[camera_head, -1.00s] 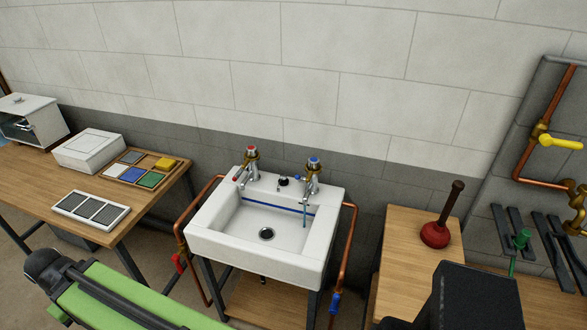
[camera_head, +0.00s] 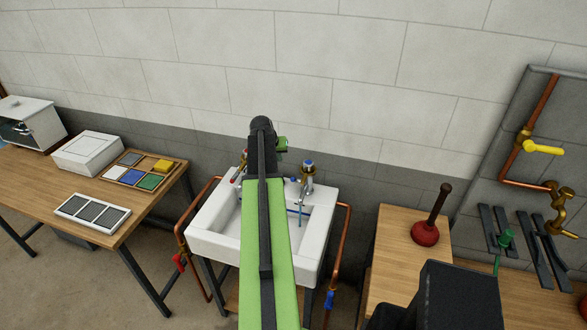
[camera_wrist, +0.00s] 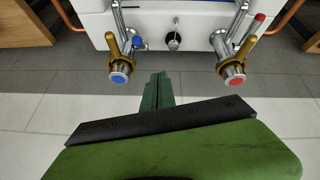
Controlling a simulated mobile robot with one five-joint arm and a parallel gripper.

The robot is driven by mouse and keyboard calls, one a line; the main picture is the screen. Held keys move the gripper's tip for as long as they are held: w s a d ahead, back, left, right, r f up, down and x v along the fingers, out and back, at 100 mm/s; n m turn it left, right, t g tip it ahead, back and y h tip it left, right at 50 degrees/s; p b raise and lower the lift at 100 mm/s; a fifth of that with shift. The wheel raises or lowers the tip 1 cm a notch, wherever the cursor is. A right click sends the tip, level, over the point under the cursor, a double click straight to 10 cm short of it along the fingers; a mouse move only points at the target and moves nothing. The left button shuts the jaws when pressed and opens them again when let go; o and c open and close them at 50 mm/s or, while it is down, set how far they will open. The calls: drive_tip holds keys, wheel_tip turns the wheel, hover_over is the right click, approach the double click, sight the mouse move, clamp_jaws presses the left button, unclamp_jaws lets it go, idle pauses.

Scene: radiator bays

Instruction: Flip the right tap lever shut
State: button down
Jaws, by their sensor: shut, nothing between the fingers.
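The right tap (camera_head: 308,172), with a blue cap, stands at the back of the white sink (camera_head: 222,246). A thin blue streak shows under its spout. In the wrist view, which is turned over, this tap (camera_wrist: 121,72) is on the left, with a brass lever (camera_wrist: 112,46) beside its body. The red-capped left tap (camera_wrist: 234,75) is on the right there and is mostly hidden by my arm in the head view. My gripper (camera_wrist: 157,88) is shut and empty, between the taps in the wrist view and nearer the blue one. It appears apart from both.
A black knob (camera_wrist: 173,41) sits between the taps. A wooden bench with a plunger (camera_head: 425,234) is right of the sink. A table with a tray of coloured tiles (camera_head: 132,176) is at left. Copper pipes flank the sink, and the wall is close behind.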

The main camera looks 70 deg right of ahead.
drive_tip(key=shift+m, duration=0.4)
drive_tip(key=s, duration=0.1)
drive_tip(key=s+d, duration=0.2)
drive_tip(key=shift+s+d+r, duration=0.15)
drive_tip(key=shift+d+r, duration=0.05)
drive_tip(key=shift+r, duration=0.05)
drive_tip(key=shift+f, duration=0.1)
drive_tip(key=b, duration=0.9)
hover_over(296, 180)
drive_tip(key=w+d, duration=0.3)
wheel_tip(296, 180, down, 9)
drive_tip(key=shift+s+a+f+b, duration=0.25)
drive_tip(key=shift+a+f+b, duration=0.15)
drive_tip(key=shift+f+b, duration=0.15)
drive_tip(key=shift+s+a+f+b, duration=0.25)
drive_tip(key=shift+a+f+b, duration=0.15)
drive_tip(key=shift+b, duration=0.1)
drive_tip(key=shift+s+a+f, duration=0.1)
drive_tip(key=shift+a+f, duration=0.05)
drive_tip(key=shift+a, duration=0.25)
